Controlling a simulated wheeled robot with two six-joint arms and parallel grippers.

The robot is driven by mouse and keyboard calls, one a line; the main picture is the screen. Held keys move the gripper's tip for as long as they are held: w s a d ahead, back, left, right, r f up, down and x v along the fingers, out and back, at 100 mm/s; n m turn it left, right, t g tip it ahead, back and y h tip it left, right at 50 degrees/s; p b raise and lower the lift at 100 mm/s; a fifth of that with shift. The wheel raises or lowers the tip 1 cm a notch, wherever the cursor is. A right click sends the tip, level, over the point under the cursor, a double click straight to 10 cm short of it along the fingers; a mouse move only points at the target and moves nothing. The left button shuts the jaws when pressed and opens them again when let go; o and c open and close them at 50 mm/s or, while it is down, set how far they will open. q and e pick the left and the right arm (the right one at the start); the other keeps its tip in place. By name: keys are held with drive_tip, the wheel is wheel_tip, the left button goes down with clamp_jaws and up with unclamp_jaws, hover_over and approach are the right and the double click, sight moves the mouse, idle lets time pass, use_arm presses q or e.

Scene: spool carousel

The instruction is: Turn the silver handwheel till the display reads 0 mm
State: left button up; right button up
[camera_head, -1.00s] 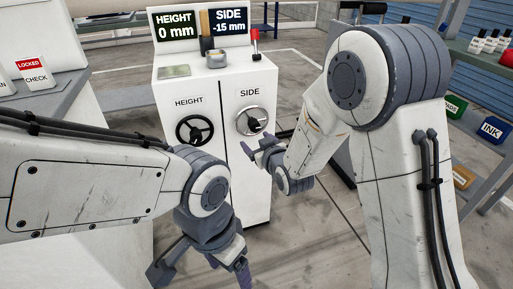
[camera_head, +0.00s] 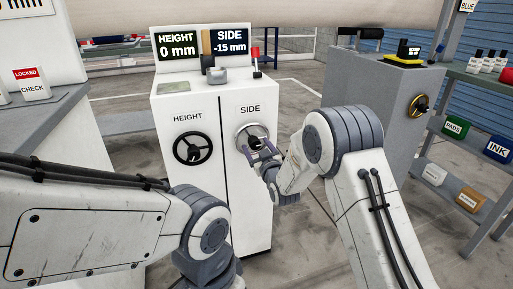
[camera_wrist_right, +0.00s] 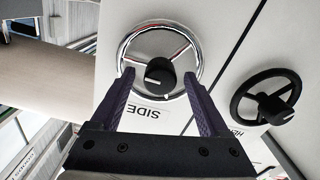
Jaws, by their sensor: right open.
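The silver handwheel (camera_head: 241,131) is on the white cabinet's front under the label SIDE, with a black knob. It fills the upper middle of the right wrist view (camera_wrist_right: 160,27). The SIDE display (camera_head: 229,43) reads -15 mm. My right gripper (camera_head: 258,149) is open in front of the wheel and hides part of it. In the right wrist view its two fingers (camera_wrist_right: 158,75) stand apart on either side of the black knob, overlapping the rim; I cannot tell whether they touch. My left arm reaches in at lower left, its gripper out of frame.
A black handwheel (camera_head: 193,148) labelled HEIGHT sits left of the silver one; its display (camera_head: 176,46) reads 0 mm. A red-topped lever (camera_head: 256,58) and a grey cup (camera_head: 217,75) are on the cabinet top. A grey machine (camera_head: 388,110) stands at right.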

drive_tip(key=shift+w+a, duration=0.15)
drive_tip(key=shift+w, duration=0.25)
clamp_jaws()
